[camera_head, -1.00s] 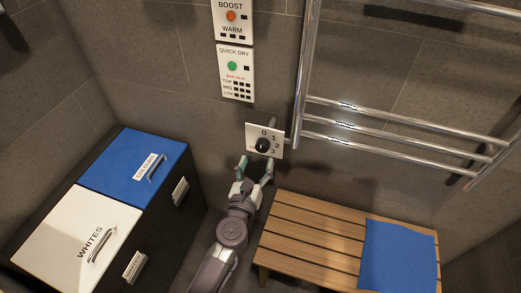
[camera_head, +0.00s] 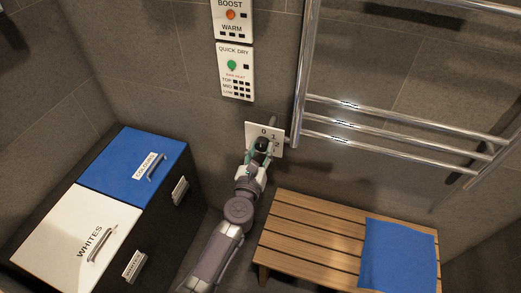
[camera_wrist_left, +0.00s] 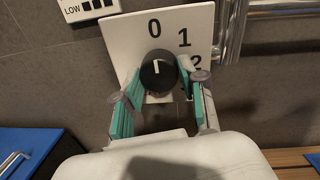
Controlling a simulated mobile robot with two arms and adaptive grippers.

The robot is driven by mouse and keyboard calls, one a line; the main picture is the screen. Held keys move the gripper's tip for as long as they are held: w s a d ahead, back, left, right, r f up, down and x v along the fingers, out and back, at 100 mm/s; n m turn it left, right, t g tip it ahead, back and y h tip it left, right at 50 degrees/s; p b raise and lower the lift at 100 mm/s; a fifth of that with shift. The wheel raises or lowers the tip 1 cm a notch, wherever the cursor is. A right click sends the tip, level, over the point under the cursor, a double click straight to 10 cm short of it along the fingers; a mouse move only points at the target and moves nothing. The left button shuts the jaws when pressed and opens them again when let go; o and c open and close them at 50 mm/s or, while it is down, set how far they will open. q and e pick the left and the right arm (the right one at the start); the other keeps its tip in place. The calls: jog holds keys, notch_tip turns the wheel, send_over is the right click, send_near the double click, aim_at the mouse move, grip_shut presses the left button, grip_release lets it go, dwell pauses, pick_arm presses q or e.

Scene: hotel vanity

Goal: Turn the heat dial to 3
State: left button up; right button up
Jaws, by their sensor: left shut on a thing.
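The heat dial (camera_head: 262,145) is a round black knob on a white plate (camera_head: 251,129) on the grey tiled wall. In the left wrist view, the dial (camera_wrist_left: 158,72) shows a white mark pointing up, near the 0. The numbers 0, 1 and 2 show on the plate (camera_wrist_left: 128,32); the 3 is hidden behind a finger. My left gripper (camera_head: 258,157) is at the plate. Its teal-padded fingers are shut on the dial, one at each side, as the left wrist view (camera_wrist_left: 162,88) shows. My right gripper is not in view.
Chrome towel rails (camera_head: 400,128) stand close to the right of the plate. A quick dry panel (camera_head: 236,72) is above. A wooden bench (camera_head: 305,240) with a blue towel (camera_head: 398,255) is below right. A hamper with blue (camera_head: 125,165) and white (camera_head: 60,225) lids is at left.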

pick_arm(q)
jog(key=shift+c, duration=0.6)
